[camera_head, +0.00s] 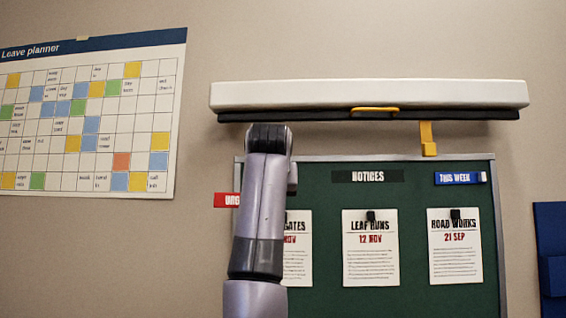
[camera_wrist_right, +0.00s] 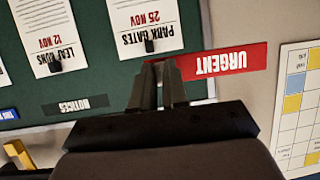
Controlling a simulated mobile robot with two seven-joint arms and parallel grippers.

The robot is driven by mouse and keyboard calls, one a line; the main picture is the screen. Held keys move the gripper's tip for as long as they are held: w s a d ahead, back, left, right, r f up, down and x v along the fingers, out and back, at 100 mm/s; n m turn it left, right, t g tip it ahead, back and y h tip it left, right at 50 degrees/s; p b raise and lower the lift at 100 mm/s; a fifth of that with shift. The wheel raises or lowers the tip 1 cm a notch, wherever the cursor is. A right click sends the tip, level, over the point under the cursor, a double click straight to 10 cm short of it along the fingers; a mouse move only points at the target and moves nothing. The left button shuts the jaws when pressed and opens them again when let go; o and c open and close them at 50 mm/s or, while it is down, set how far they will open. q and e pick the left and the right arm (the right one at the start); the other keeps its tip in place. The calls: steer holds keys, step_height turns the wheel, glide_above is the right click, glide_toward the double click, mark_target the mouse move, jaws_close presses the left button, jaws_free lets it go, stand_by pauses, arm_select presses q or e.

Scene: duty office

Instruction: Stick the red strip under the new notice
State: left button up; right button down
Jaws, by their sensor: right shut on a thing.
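The red strip (camera_wrist_right: 222,62), lettered URGENT, is in the right wrist view, which shows the board upside down. My right gripper (camera_wrist_right: 160,66) is shut on one end of it. In the head view the strip's left part (camera_head: 227,200) shows at the board's left frame, level with the notice tops; my arm covers the rest and the gripper. The Park Gates notice (camera_wrist_right: 146,25), dated 25 Nov, hangs beside the gripper, partly hidden by my arm in the head view (camera_head: 299,250). I cannot tell whether the strip touches the board. My left gripper is not in view.
The green board (camera_head: 420,190) also holds the Leaf Runs notice (camera_head: 371,255), Road Works notice (camera_head: 455,255), Notices label (camera_head: 367,177) and blue This Week label (camera_head: 458,179). A white housing (camera_head: 370,95) juts above, with a yellow tab (camera_head: 427,135) hanging down. A leave planner (camera_head: 90,120) hangs left.

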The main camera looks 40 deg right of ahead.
steer(key=s+d+f+b, duration=0.1)
steer(key=d+f+b, duration=0.25)
steer(key=f, duration=1.45)
steer(key=s+d+f+b, duration=0.1)
steer(key=d+f+b, duration=0.3)
steer(key=f, duration=1.4)
steer(key=w+d+p, duration=0.1)
steer(key=w+d, duration=0.4)
steer(key=d, duration=0.2)
steer(key=shift+w+m+h+p, duration=0.2)
steer(key=shift+m+h+p, duration=0.1)
steer(key=shift+m+h, duration=0.1)
steer(key=shift+r, duration=0.1)
steer(key=shift+p, duration=0.45)
steer(key=shift+w+d, duration=0.2)
steer(key=shift+d, duration=0.05)
steer(key=c, duration=1.1)
jaws_free()
